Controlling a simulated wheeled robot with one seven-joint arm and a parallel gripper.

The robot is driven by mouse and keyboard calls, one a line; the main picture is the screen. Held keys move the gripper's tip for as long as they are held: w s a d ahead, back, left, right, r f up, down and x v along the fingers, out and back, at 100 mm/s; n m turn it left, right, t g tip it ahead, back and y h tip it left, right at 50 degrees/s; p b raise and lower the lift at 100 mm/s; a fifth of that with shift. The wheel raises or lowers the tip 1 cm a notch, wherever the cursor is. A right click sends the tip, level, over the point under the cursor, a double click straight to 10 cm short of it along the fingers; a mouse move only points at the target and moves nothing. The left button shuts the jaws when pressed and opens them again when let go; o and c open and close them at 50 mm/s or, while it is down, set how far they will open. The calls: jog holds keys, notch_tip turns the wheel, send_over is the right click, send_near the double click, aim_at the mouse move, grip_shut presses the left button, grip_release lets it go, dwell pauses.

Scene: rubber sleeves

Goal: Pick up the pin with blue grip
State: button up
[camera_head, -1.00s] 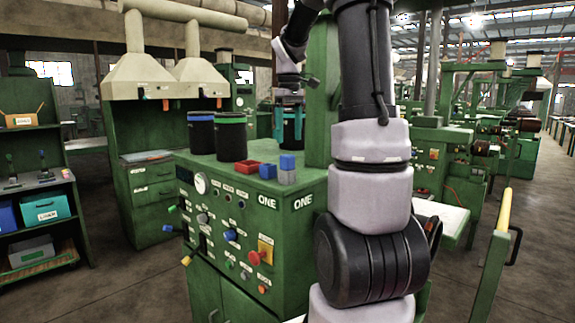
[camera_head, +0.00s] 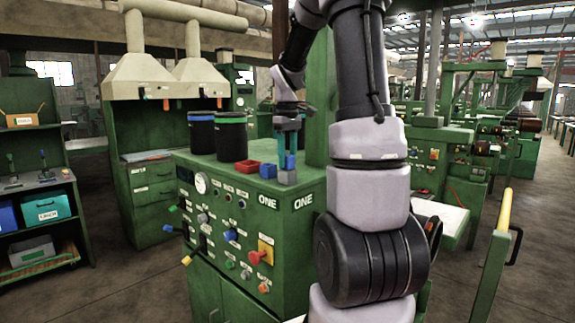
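A small blue piece (camera_head: 290,161) stands on a grey block (camera_head: 287,177) on top of the green cabinet. It may be the pin with blue grip, but it is too small to tell. A separate blue block (camera_head: 268,171) sits just left of it. My gripper (camera_head: 288,150) points down with its teal fingers right at the upper blue piece, partly hiding it. I cannot tell whether the fingers touch it or how far apart they are.
The green cabinet (camera_head: 290,212) also bears a red tray (camera_head: 246,167) and two black cans, one blue-rimmed (camera_head: 202,135) and one green-rimmed (camera_head: 231,138). Levers and knobs stick out of its front. A green post rises behind my gripper. A shelf (camera_head: 40,186) stands at left.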

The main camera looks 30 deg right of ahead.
aim_at(287, 155)
grip_shut()
notch_tip(287, 155, up, 10)
dwell(0.4)
dwell(0.3)
